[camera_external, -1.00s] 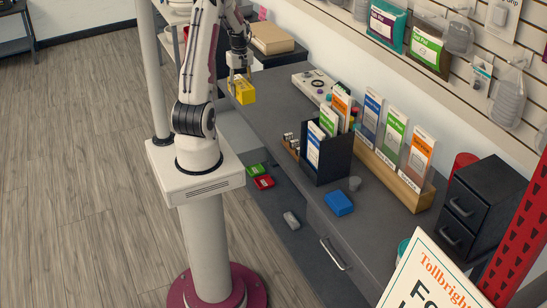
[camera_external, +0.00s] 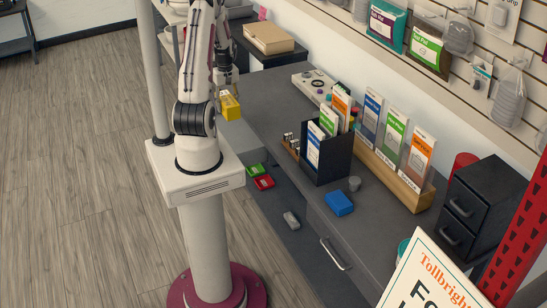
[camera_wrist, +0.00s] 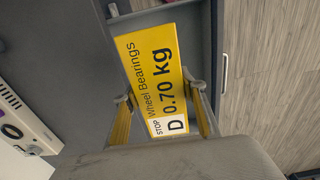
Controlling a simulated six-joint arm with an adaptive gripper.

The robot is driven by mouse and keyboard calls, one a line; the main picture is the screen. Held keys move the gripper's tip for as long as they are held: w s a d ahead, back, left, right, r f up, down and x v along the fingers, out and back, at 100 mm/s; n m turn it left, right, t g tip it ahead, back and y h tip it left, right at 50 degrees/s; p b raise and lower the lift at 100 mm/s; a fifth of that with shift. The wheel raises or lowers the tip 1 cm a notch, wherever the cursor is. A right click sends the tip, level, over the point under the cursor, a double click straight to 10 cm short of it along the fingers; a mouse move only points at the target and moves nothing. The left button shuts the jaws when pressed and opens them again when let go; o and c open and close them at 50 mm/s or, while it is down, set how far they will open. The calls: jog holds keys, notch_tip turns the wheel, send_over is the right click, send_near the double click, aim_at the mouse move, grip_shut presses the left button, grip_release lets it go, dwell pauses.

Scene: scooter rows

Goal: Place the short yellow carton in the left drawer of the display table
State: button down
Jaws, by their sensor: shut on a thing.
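The yellow carton (camera_external: 230,107) is in my gripper (camera_external: 226,90), held in the air near the table's left edge. In the wrist view the carton (camera_wrist: 152,70) shows black lettering and a white label end, between the two fingers of my gripper (camera_wrist: 160,104). The display table (camera_external: 262,92) has a dark, recessed drawer-like space (camera_external: 277,207) along its left side, with small boxes in it. In the wrist view a similar recess and a pale handle (camera_wrist: 224,62) show beyond the carton. Part of the carton's upper end is hidden by the fingers in the external view.
A green box (camera_external: 255,170), a red box (camera_external: 264,183) and a grey piece (camera_external: 291,220) lie in the recess. On the tabletop stand a black brochure holder (camera_external: 328,165), a blue box (camera_external: 339,204) and a white device (camera_external: 313,84). A handle (camera_external: 333,254) sits on the table's front.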

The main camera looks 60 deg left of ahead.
notch_tip(320, 180, down, 12)
jog(key=shift+f, duration=0.2)
jog(key=shift+f, duration=0.1)
dwell(0.6)
jog(key=shift+f, duration=2.8)
jog(key=shift+f, duration=0.1)
jog(key=shift+f, duration=2)
jog(key=shift+f, duration=0.1)
jog(key=c, duration=1.2)
grip_release()
